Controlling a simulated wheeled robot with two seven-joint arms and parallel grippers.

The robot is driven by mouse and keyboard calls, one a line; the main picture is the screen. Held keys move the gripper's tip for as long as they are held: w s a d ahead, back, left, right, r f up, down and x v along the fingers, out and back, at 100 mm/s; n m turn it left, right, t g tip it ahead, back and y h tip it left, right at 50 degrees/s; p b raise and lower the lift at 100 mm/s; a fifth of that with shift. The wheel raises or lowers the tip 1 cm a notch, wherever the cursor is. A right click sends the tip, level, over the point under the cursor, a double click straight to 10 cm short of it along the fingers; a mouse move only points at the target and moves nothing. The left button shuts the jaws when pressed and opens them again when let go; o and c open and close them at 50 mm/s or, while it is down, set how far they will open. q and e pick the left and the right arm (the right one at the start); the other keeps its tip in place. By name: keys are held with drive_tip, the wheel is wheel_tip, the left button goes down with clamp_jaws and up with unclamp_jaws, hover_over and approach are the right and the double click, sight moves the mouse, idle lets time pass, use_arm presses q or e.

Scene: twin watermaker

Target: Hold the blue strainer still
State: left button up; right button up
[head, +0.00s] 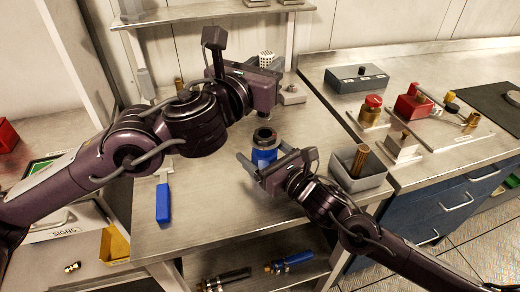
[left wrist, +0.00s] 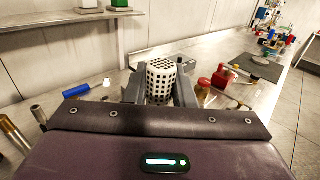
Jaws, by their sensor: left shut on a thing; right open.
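The blue strainer (head: 264,156) stands upright on the steel table, with a dark round opening at its top. My right gripper (head: 266,165) is open at the strainer's near side, its fingers spread about the blue body. I cannot tell whether they touch it, and they hide its lower part. My left gripper (head: 264,66) is shut on a white perforated basket (left wrist: 160,82), held up behind the strainer. The basket's top also shows in the head view (head: 266,58).
A grey bin (head: 358,177) with brown rods stands just right of my right gripper. A blue-handled tool (head: 163,203) lies at the left table edge. Red and brass fittings (head: 414,103) and a grey control box (head: 358,79) stand on the right-hand counter. A shelf is behind.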

drive_tip(key=shift+w+a, duration=0.3)
drive_tip(key=shift+w, duration=0.05)
drive_tip(key=c, duration=1.4)
drive_tip(key=shift+o, duration=0.4)
drive_tip(key=o, duration=1.2)
drive_tip(key=shift+c, duration=0.2)
